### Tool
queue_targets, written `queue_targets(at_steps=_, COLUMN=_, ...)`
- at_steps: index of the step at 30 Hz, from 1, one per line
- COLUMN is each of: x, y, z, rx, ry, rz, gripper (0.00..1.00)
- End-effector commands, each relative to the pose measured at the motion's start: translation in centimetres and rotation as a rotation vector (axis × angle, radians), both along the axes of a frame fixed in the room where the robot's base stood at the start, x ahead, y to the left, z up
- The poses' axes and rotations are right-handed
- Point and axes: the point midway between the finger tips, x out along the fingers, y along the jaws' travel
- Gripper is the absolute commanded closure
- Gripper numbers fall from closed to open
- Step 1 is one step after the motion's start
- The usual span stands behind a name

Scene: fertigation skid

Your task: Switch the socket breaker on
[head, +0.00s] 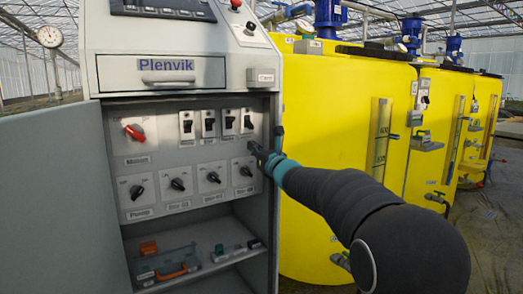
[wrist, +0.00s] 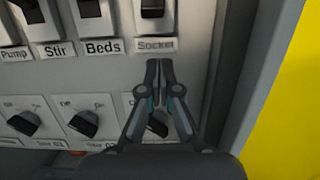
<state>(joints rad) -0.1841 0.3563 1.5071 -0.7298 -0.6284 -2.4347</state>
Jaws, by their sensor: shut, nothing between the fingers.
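The socket breaker (head: 247,119) is the rightmost of a row of breakers in the open grey cabinet. In the wrist view the socket breaker (wrist: 153,10) is cut off by the top edge, above its "Socket" label (wrist: 156,45). Its dark lever shows, but I cannot tell its on or off position. My gripper (wrist: 159,64) is shut and empty, its fingertips just below that label and apart from the lever in the picture. In the head view my gripper (head: 256,150) is at the panel's right side, below the breaker. Whether it touches the panel is unclear.
The Beds breaker (wrist: 90,8) is left of the socket breaker. Rotary knobs (wrist: 83,122) sit below, one partly behind my fingers. A red main switch (head: 134,131) is at left. The open door (head: 55,210) stands left; a yellow tank (head: 325,110) is close on the right.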

Motion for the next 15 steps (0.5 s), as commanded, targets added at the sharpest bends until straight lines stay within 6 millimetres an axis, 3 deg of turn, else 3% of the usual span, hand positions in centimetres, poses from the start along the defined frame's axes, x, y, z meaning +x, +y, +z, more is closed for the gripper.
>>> queue_targets(at_steps=4, x=1.7, y=1.3, z=0.5, rx=0.0, ry=0.0, rz=0.001, gripper=1.0)
queue_targets(at_steps=6, x=1.0, y=0.7, z=1.8, rx=0.001, ry=-0.003, rz=0.0, gripper=1.0)
queue_targets(at_steps=15, x=-0.1, y=-0.1, z=3.7, rx=0.001, ry=0.001, rz=-0.001, gripper=1.0)
